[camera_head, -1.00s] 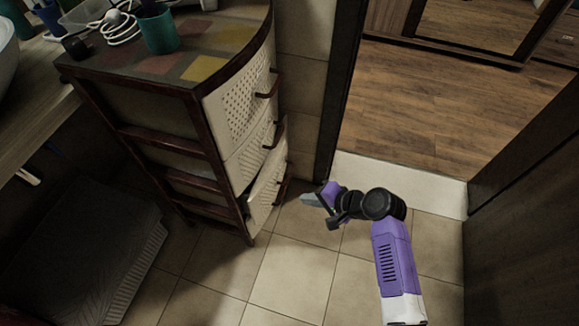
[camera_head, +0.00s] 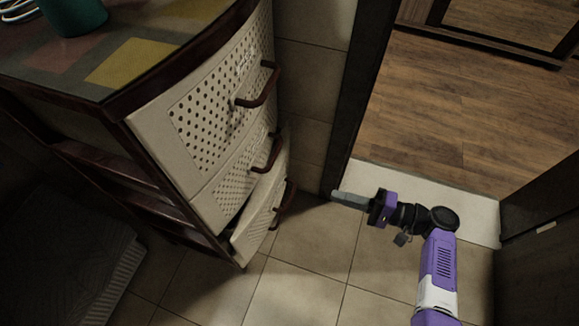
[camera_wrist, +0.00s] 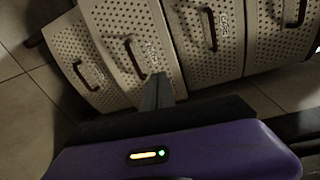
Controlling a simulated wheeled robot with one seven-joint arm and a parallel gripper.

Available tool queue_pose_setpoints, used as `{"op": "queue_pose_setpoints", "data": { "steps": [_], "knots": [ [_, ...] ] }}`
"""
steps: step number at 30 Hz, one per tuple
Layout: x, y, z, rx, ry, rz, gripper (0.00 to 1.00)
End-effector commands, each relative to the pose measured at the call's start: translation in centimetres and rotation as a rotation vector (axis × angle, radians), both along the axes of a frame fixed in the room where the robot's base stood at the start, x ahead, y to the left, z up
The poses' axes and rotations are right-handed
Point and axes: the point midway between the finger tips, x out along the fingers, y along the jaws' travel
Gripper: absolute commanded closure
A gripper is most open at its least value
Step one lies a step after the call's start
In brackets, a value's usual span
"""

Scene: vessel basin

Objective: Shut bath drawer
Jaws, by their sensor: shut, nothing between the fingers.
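The bath drawer unit (camera_head: 108,95) is a dark-framed cabinet with cream perforated drawer fronts and dark red handles. Its lowest visible drawer (camera_head: 262,212) stands out from the frame and is ajar, with a dark gap along its left edge; the top drawer (camera_head: 215,105) looks closed. My gripper (camera_head: 335,195) is to the right of the lowest drawer, apart from it, with its grey fingers together and empty, pointing left toward the unit. In the wrist view the gripper fingers (camera_wrist: 157,92) show in front of several drawer fronts, and a drawer at the left (camera_wrist: 83,68) shows its handle.
A doorway with a wooden floor (camera_head: 470,110) lies to the right, with a pale threshold (camera_head: 465,205) and a dark door frame. A teal cup (camera_head: 74,14) stands on the cabinet top. The tiled floor (camera_head: 310,250) before the drawers is clear. A ridged grey mat (camera_head: 75,255) lies at lower left.

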Motion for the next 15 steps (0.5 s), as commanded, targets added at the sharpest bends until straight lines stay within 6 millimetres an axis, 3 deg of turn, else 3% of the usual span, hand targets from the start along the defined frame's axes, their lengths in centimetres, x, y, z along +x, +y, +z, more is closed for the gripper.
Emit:
{"op": "queue_pose_setpoints", "data": {
  "steps": [6,11,15],
  "knots": [
    [-1.1,0.4,1.5,0.040,-0.116,0.044,1.00],
    [-1.1,0.9,1.5,0.032,-0.143,0.053,1.00],
    [-0.7,2.5,1.5,0.031,-0.143,0.055,1.00]
  ]
}}
